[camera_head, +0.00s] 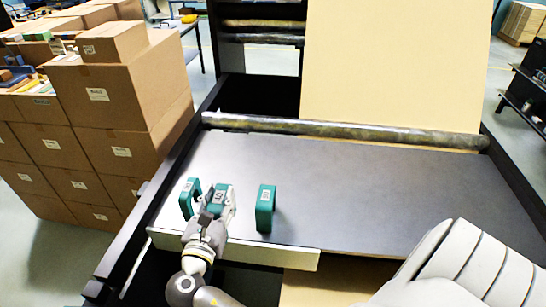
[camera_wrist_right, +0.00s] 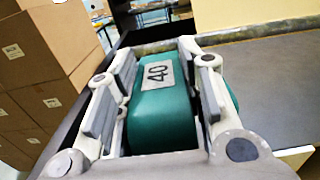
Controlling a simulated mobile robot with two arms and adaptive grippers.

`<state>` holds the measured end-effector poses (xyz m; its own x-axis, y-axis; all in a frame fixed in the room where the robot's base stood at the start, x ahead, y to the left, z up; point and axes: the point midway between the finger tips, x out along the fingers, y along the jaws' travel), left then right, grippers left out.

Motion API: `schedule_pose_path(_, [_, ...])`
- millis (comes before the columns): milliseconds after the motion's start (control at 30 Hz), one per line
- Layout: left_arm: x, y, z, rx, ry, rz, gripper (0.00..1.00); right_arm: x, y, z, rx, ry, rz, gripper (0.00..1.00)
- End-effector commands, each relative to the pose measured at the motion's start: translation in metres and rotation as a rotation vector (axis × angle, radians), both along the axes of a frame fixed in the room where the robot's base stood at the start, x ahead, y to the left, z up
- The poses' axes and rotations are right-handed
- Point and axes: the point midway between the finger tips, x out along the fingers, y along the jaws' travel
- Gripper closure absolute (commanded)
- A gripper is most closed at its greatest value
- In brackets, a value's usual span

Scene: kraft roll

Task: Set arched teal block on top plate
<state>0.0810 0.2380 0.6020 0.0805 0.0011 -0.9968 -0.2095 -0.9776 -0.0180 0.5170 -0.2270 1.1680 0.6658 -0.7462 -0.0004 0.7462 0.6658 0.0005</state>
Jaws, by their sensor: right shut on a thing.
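My right gripper (camera_head: 214,205) is at the left part of the grey top plate (camera_head: 360,190), shut on a teal block (camera_head: 220,198). In the right wrist view the held teal block (camera_wrist_right: 162,110) sits between the fingers, its pale label reading 40 facing up. Two other teal blocks stand on the plate, one just left of the gripper (camera_head: 187,200) and an arched one to its right (camera_head: 265,209). The fingers hide the held block's sides and underside, so I cannot tell whether it touches the plate. My left gripper is not in view.
A dark roller (camera_head: 350,133) spans the plate's back, with a kraft paper sheet (camera_head: 395,65) rising behind. A pale strip (camera_head: 285,254) runs along the front left edge. Stacked cardboard boxes (camera_head: 110,95) stand at left. The plate's middle and right are clear.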

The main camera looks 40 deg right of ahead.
Motion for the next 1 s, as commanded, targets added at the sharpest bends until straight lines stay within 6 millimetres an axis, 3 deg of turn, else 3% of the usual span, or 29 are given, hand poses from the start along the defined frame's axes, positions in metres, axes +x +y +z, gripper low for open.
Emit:
schedule_pose_path(167, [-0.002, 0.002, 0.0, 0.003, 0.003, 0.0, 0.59, 0.018, -0.013, -0.008, -0.005, -0.003, -0.002, 0.94])
schedule_pose_path(467, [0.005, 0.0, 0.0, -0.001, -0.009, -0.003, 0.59, 0.076, -0.052, -0.039, -0.006, -0.001, -0.004, 0.94])
schedule_pose_path(533, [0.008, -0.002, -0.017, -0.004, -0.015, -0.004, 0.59, 0.082, -0.055, -0.057, -0.001, -0.001, -0.003, 0.94])
schedule_pose_path(700, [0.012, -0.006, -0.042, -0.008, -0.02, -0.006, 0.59, 0.096, -0.064, -0.077, -0.001, -0.003, -0.003, 0.94])
schedule_pose_path(1000, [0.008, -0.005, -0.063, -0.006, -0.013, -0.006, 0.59, 0.109, -0.073, -0.09, -0.002, -0.003, -0.002, 0.94])
